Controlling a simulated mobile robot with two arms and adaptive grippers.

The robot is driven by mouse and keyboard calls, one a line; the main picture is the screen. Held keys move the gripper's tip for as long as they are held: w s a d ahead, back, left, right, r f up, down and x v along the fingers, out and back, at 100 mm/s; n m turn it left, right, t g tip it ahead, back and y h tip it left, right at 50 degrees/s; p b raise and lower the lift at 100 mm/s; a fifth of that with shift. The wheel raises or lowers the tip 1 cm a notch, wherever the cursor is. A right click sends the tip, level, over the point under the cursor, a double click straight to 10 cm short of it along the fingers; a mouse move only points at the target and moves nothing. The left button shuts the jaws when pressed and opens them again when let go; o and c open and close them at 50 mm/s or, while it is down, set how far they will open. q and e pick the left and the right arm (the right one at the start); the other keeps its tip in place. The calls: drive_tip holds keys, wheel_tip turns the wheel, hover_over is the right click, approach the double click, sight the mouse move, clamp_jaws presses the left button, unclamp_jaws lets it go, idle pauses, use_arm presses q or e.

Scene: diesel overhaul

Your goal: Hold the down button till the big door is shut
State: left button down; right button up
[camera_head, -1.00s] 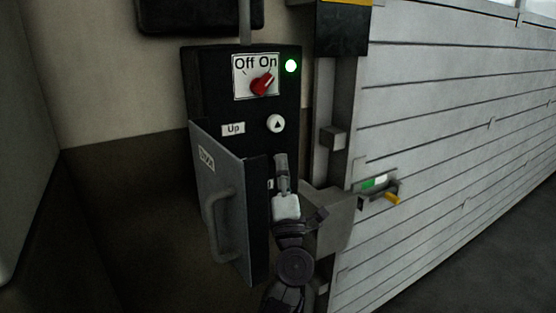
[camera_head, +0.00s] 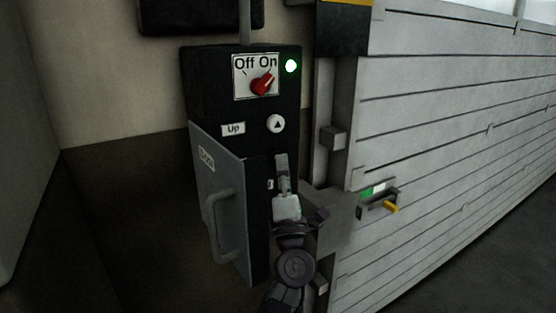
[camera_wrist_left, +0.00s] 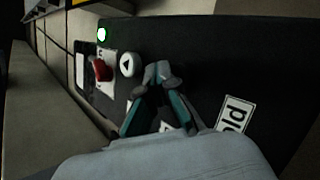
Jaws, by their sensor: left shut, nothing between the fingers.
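The black control box (camera_head: 205,85) carries a round white up button (camera_head: 276,123) beside an "Up" label; the up button also shows in the left wrist view (camera_wrist_left: 128,64). My left gripper (camera_head: 282,165) is shut and empty, its tips against or close to the panel below the up button. The down button is hidden behind the gripper, so I cannot see the contact. In the left wrist view the closed fingertips (camera_wrist_left: 159,72) point at the black panel. The big door (camera_head: 450,110) has pale horizontal slats and fills the right side. My right gripper is out of view.
A grey hinged cover with a handle (camera_head: 222,190) stands open just left of my gripper. The red switch (camera_head: 263,85) points to On, with a lit green lamp (camera_head: 291,66). The door's guide rail (camera_head: 335,105) and a bracket stand close on the right.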

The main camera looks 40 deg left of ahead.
use_arm(q)
drive_tip(key=shift+s+d, duration=0.35)
drive_tip(key=shift+d, duration=0.4)
drive_tip(key=shift+s+d, duration=0.3)
drive_tip(key=shift+d, duration=0.5)
drive_tip(key=shift+s+d, duration=0.35)
drive_tip(key=shift+d, duration=0.4)
drive_tip(key=shift+s+d, duration=0.3)
drive_tip(key=shift+d, duration=0.5)
